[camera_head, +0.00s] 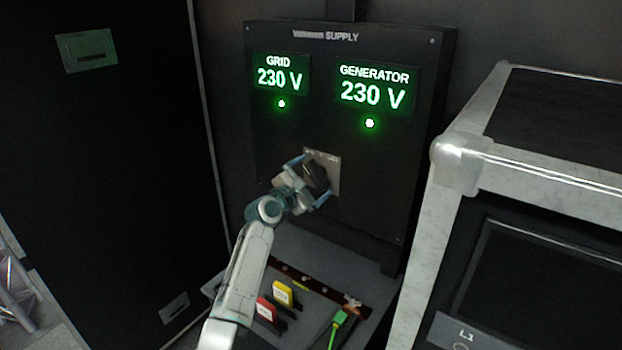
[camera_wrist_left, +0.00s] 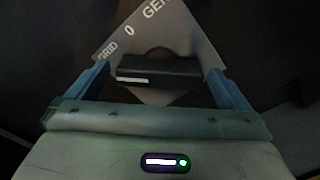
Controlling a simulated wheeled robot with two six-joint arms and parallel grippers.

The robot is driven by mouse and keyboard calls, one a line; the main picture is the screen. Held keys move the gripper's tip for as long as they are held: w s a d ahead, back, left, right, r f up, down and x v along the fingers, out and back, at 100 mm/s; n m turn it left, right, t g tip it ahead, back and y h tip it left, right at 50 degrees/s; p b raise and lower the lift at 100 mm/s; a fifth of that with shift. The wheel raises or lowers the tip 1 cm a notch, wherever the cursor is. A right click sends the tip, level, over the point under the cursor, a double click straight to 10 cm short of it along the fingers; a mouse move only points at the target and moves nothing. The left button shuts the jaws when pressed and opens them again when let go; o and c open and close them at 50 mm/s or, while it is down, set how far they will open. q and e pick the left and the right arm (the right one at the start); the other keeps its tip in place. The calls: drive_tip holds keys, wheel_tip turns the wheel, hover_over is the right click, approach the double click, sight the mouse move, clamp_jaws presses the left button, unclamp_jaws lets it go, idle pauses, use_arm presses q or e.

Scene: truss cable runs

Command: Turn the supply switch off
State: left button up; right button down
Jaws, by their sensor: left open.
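The supply switch is a black bar knob (camera_head: 317,175) on a light plate (camera_head: 333,163) low on the black supply panel (camera_head: 270,140). In the left wrist view the plate (camera_wrist_left: 150,35) reads GRID, 0 and GEN, the last cut off. The knob (camera_wrist_left: 160,70) has a white mark at its left end, toward the GRID side. My left gripper (camera_head: 309,180) is open at the switch. Its blue fingers stand on either side of the knob's ends; I cannot tell if they touch it. The GRID display (camera_head: 280,78) and GENERATOR display (camera_head: 374,92) both read 230 V, each with a green lamp lit.
Below the panel a grey shelf (camera_head: 308,327) holds a red plug (camera_head: 267,309), a yellow plug (camera_head: 283,292) and a green connector (camera_head: 338,320). A metal-edged case (camera_head: 500,165) stands close on the right. A dark cabinet (camera_head: 110,170) stands on the left.

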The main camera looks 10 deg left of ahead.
use_arm(q)
drive_tip(key=c, duration=0.9)
use_arm(e)
drive_tip(key=shift+d, duration=0.3)
use_arm(q)
drive_tip(key=shift+f+m, duration=0.1)
drive_tip(key=shift+m, duration=0.2)
use_arm(e)
drive_tip(key=shift+d+f, duration=0.1)
drive_tip(key=shift+f, duration=0.05)
use_arm(q)
drive_tip(key=m+b, duration=0.3)
drive_tip(key=m, duration=0.1)
drive_tip(key=shift+f, duration=0.15)
drive_tip(key=m+b, duration=0.2)
drive_tip(key=m, duration=0.1)
drive_tip(key=shift+m, duration=0.5)
use_arm(e)
drive_tip(key=f, duration=0.5)
drive_tip(key=shift+a, duration=0.3)
use_arm(q)
drive_tip(key=shift+b, duration=0.3)
use_arm(e)
drive_tip(key=shift+f, duration=0.15)
drive_tip(key=shift+d, duration=0.25)
